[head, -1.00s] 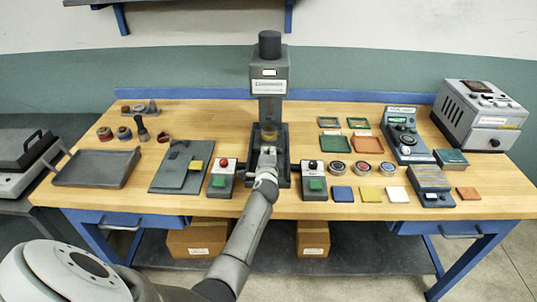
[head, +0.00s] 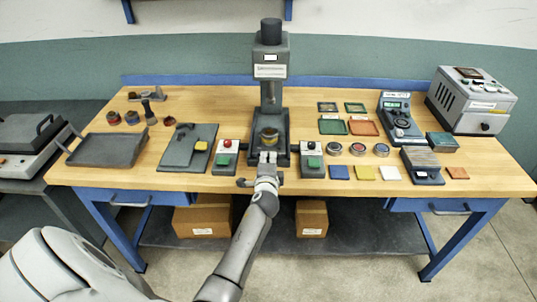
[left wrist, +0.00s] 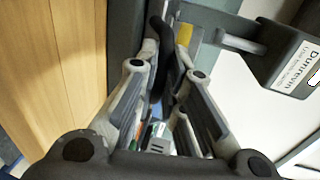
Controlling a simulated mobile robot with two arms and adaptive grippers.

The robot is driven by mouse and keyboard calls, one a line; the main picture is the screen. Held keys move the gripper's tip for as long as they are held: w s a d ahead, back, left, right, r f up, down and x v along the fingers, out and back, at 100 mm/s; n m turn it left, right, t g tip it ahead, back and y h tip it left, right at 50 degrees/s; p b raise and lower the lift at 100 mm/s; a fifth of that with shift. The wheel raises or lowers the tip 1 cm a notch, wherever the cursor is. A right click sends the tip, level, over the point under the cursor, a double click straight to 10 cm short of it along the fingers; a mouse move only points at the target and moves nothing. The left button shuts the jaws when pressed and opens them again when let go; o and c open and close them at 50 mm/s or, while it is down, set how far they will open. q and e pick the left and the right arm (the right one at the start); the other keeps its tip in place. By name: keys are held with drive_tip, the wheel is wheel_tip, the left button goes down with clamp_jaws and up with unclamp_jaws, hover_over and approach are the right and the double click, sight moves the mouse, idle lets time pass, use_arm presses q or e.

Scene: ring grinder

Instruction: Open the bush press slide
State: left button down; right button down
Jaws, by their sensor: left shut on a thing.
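The bush press (head: 271,75) stands upright at the back middle of the bench, with a dark column and a black cap. Its slide (head: 285,152) sits low at the front, with a brass-coloured bush (head: 268,138) on it, forward of the press head. My left gripper (head: 267,158) is at the front of the slide, shut on its handle. In the left wrist view the dark handle (left wrist: 158,45) lies between the fingers of my left gripper (left wrist: 165,65). The brass part (left wrist: 184,35) shows just beyond. My right gripper is not in view.
Button boxes stand close on both sides, one with a red button (head: 226,152) and one with a black knob (head: 312,158). Coloured tiles, round tins and instruments fill the right. The bench's front edge is clear.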

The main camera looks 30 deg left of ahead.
use_arm(q)
drive_tip(key=shift+s+d+f, duration=0.1)
drive_tip(key=shift+s+d, duration=0.05)
drive_tip(key=shift+s, duration=0.1)
drive_tip(key=c, duration=1.9)
unclamp_jaws()
drive_tip(key=shift+o, duration=0.4)
drive_tip(key=shift+s+d, duration=0.3)
drive_tip(key=shift+s, duration=0.15)
drive_tip(key=v, duration=1.1)
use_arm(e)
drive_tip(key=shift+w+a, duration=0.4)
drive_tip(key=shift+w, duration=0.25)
